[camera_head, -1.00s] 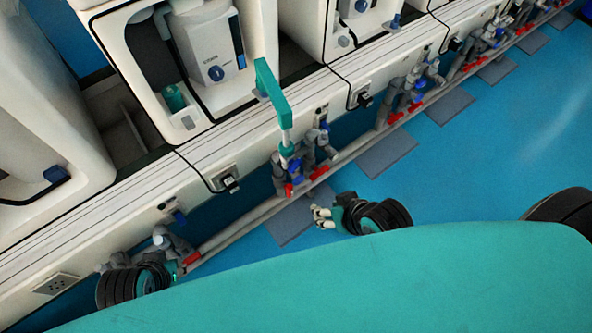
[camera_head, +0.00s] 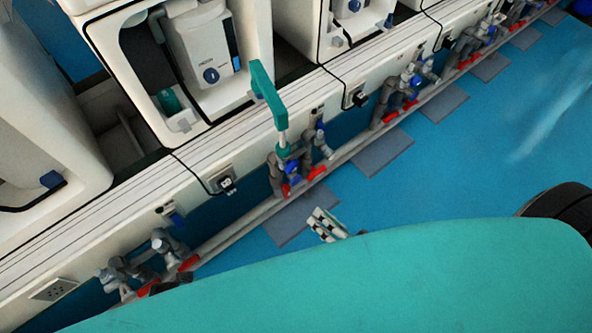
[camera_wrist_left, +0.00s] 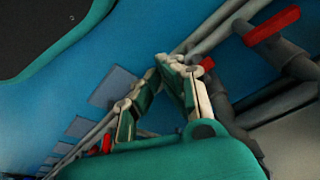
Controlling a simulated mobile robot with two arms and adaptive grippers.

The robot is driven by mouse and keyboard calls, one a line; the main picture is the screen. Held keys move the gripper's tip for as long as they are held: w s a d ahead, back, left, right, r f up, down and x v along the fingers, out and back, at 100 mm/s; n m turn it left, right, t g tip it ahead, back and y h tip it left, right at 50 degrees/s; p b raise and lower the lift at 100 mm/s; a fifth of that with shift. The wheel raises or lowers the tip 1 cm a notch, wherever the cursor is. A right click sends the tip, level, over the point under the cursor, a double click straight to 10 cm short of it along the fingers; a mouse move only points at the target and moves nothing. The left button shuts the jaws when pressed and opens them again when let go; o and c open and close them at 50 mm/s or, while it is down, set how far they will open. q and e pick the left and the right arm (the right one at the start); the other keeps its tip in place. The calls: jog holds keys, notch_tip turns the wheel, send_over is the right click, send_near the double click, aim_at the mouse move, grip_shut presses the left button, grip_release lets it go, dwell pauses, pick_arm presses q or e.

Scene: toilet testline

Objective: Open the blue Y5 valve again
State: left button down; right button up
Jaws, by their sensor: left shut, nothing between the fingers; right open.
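Grey pipe assemblies with valves run along the foot of the white bench. One assembly has a blue valve (camera_head: 292,168) between red handles (camera_head: 316,173), below a teal tap-like arm (camera_head: 266,90). No Y5 label is readable, so I cannot tell which valve is Y5.
The white bench (camera_head: 200,165) with toilet units runs diagonally along the left and top. A grey rail pipe (camera_head: 235,232) runs along the floor side. Grey floor plates (camera_head: 383,152) lie on the blue floor (camera_head: 480,180), which is open at the right. My teal body covers the bottom.

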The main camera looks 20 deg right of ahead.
aim_at(294, 170)
jog(key=shift+m+t+h, duration=0.3)
jog(key=shift+m+t, duration=0.4)
jog(key=shift+t, duration=0.2)
jog(key=x, duration=0.4)
jog(key=d+x, duration=0.1)
jog(key=x, duration=0.4)
jog(key=d+b+x, duration=0.1)
jog(key=x, duration=0.3)
jog(key=shift+w+d+r, duration=0.1)
jog(key=shift+w+r, duration=0.1)
jog(key=shift+w, duration=0.35)
jog(key=shift+w+a, duration=0.2)
jog(key=shift+w, duration=0.4)
pick_arm(q)
jog(key=shift+w+r, duration=0.3)
jog(key=shift+r, duration=0.4)
pick_arm(e)
grip_shut()
